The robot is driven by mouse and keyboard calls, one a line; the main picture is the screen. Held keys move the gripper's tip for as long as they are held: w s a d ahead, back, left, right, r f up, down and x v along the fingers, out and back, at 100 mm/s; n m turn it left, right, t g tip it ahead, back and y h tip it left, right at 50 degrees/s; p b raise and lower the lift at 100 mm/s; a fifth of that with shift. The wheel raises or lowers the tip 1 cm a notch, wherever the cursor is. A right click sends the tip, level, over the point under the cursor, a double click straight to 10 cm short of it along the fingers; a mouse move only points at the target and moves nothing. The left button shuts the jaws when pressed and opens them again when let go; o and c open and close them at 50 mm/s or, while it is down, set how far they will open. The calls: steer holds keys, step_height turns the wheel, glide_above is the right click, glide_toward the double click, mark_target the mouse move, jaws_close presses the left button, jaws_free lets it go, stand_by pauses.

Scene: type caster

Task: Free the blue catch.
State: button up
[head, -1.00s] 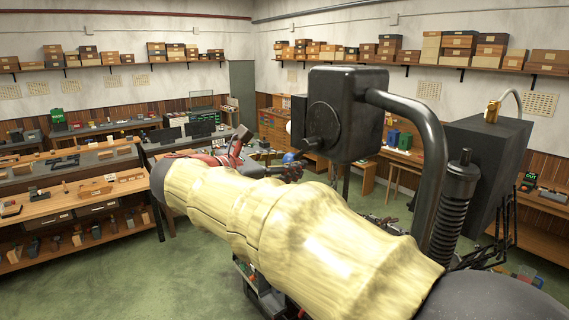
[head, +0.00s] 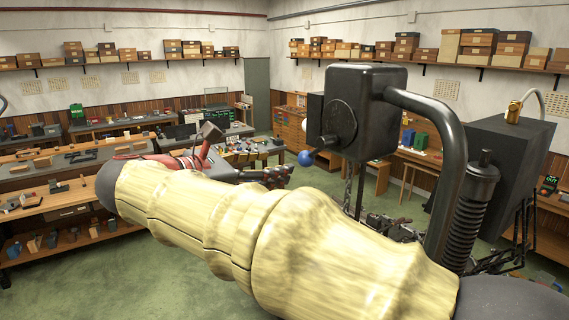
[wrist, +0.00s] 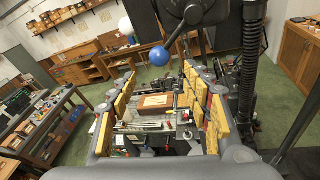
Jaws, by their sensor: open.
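The blue catch shows as a blue ball (head: 305,158) on a short dark lever at the lower left of a black box-shaped housing (head: 365,105). In the wrist view the blue ball (wrist: 158,56) hangs from its lever at the upper middle, beyond the fingertips. My gripper (head: 278,177) is just below and left of the ball in the head view. In the wrist view my gripper (wrist: 160,100) has its yellow-padded fingers spread wide, with nothing held between them. The fingers look apart from the ball. My pale-sleeved arm covers the lower middle of the head view.
A thick black curved pipe (head: 445,110) and a ribbed black column (head: 470,210) stand right of the housing. A large dark cabinet (head: 500,165) is farther right. Workbenches (head: 60,205) with small parts line the left. Green floor (head: 130,280) is open at the lower left.

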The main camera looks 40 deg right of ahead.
steer(key=shift+v, duration=1.05)
